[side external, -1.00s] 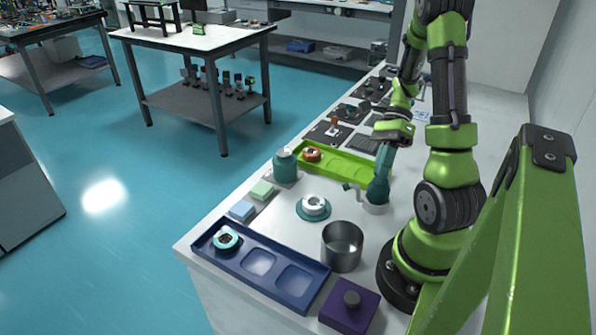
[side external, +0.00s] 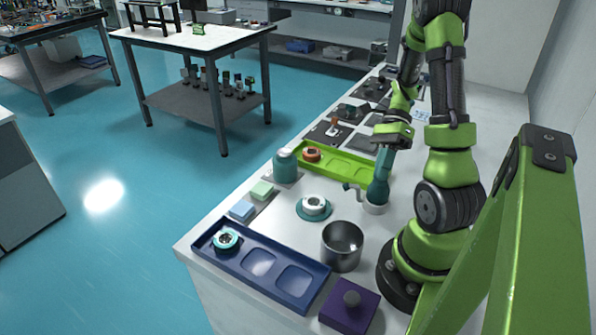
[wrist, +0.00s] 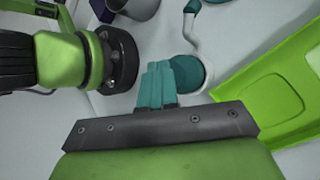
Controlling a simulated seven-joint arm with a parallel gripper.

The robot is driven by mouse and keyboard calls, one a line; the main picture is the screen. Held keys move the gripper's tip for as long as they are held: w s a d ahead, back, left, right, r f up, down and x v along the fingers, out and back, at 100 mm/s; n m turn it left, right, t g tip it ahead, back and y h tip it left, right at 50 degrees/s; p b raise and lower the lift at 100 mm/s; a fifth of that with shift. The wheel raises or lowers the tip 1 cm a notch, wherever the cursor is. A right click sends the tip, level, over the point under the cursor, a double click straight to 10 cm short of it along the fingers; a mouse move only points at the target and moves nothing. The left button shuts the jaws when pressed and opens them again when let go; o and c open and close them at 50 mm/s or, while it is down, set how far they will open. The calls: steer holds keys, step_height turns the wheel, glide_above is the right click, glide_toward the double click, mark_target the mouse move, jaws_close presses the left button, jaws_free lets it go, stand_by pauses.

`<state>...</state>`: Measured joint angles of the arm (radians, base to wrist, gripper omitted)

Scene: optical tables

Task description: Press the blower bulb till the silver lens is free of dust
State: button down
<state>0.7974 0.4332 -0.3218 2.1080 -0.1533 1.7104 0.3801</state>
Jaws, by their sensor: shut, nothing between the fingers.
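The silver lens (side external: 314,204), a pale ring, sits on a round teal stand (side external: 302,213) in the middle of the table. Dust on it is too small to make out. The blower, with a white base (side external: 375,208) and a nozzle (side external: 349,187) directed left towards the lens, stands right of it. In the wrist view its round teal bulb (wrist: 190,73) and curved white neck (wrist: 192,32) show. My gripper (wrist: 157,68) is shut and empty, teal fingertips together, over the bulb's left side. The fingers partly hide the bulb; I cannot tell if they touch it.
A green tray (side external: 361,173) with a copper-coloured ring lies behind. A blue tray (side external: 294,299) with a teal-rimmed ring is at the front. A metal pot (side external: 342,246), a purple block (side external: 350,308) and a teal jar (side external: 286,166) stand nearby.

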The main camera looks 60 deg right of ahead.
steer(key=shift+f, duration=0.5)
stand_by(0.3)
stand_by(0.4)
steer(key=shift+r, duration=1.3)
steer(key=shift+r, duration=0.1)
steer(key=shift+r, duration=2.4)
